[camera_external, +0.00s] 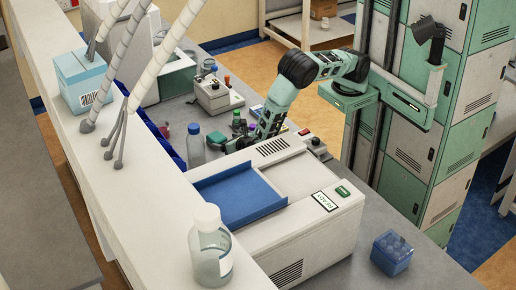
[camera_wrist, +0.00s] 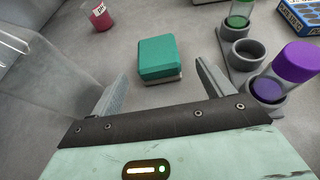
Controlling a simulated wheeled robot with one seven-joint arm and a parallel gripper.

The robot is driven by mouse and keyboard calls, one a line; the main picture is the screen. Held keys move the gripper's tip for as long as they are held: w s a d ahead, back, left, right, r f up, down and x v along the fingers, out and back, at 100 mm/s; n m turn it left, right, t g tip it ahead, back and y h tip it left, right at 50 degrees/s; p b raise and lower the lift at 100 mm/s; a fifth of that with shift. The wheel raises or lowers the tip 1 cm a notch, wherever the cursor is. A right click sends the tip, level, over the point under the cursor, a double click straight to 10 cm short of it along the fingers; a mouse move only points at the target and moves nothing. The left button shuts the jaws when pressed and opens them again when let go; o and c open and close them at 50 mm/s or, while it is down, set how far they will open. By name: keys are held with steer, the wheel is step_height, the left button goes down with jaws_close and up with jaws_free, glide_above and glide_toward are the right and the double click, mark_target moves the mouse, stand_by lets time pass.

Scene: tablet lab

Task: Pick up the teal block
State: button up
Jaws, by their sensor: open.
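The teal block (camera_wrist: 156,56) lies flat on the grey bench top in the wrist view, on or above a thin pale layer at its front edge. My gripper (camera_wrist: 160,82) is open, with one finger to the left and one to the right of the view. The block is just beyond the fingertips, roughly centred between them, and nothing is held. In the external view my gripper (camera_external: 262,138) is low over the bench behind the white machine.
A grey tube holder (camera_wrist: 246,60) with purple-capped and green tubes stands close to the right finger. A clear wall-like object (camera_wrist: 50,62) is at the left. A red cup (camera_wrist: 99,16) is at the back left. The white machine (camera_external: 320,237) stands in front of my arm.

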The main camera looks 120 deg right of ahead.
mark_target(214, 138)
steer(key=x, duration=0.2)
steer(key=shift+w+d+p, duration=0.1)
steer(key=shift+d+p, duration=0.2)
steer(key=shift+p, duration=0.05)
steer(key=p+x, duration=0.1)
steer(key=x, duration=0.1)
steer(key=p+x, duration=0.1)
steer(key=x, duration=0.1)
steer(key=shift+d+r+p, duration=0.2)
steer(key=shift+r+p, duration=0.05)
steer(key=shift+p, duration=0.05)
steer(key=shift+w+d+f, duration=0.15)
steer(key=shift+d+f, duration=0.2)
steer(key=c, duration=1.1)
